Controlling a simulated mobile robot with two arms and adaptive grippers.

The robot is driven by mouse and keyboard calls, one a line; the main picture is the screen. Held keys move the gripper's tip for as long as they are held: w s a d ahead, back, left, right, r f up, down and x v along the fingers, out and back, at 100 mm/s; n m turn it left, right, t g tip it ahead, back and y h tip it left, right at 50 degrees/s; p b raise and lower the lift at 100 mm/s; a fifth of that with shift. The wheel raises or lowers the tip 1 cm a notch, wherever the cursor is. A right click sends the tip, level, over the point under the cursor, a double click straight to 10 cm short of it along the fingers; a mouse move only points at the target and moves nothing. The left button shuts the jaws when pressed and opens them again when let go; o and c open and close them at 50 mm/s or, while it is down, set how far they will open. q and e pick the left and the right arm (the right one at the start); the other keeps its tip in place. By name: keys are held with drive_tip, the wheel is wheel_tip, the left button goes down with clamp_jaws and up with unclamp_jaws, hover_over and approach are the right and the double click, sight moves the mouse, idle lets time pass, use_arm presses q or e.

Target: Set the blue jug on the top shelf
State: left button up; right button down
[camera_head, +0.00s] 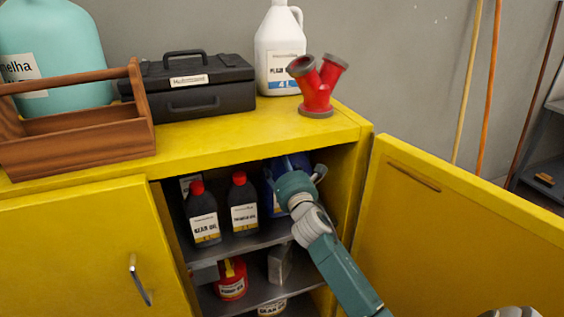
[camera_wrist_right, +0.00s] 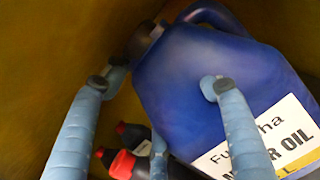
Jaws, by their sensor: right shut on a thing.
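The blue jug (camera_head: 275,207) is inside the yellow cabinet, at the right end of the upper inner shelf (camera_head: 238,245), partly hidden by my right gripper (camera_head: 293,182). In the right wrist view the jug (camera_wrist_right: 195,85) fills the middle, tilted in the picture, with its dark cap, blue handle and white motor oil label showing. My right gripper (camera_wrist_right: 160,86) is shut on the jug, its fingers against the body. Whether the jug touches the shelf is hidden.
Two dark bottles with red caps (camera_head: 203,213) stand left of the jug. Red and grey containers (camera_head: 231,278) are on the lower shelf. The open right door (camera_head: 455,240) is beside my arm. A toolbox (camera_head: 195,85), white jug (camera_head: 279,45) and red pipe fitting (camera_head: 317,88) stand on the cabinet top.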

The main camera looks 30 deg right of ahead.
sight(282, 173)
drive_tip(key=shift+f, duration=1.35)
drive_tip(key=c, duration=0.8)
unclamp_jaws()
drive_tip(key=shift+f, duration=0.35)
drive_tip(key=shift+o, duration=1.1)
drive_tip(key=shift+s+a, duration=0.1)
drive_tip(key=shift+r, duration=0.1)
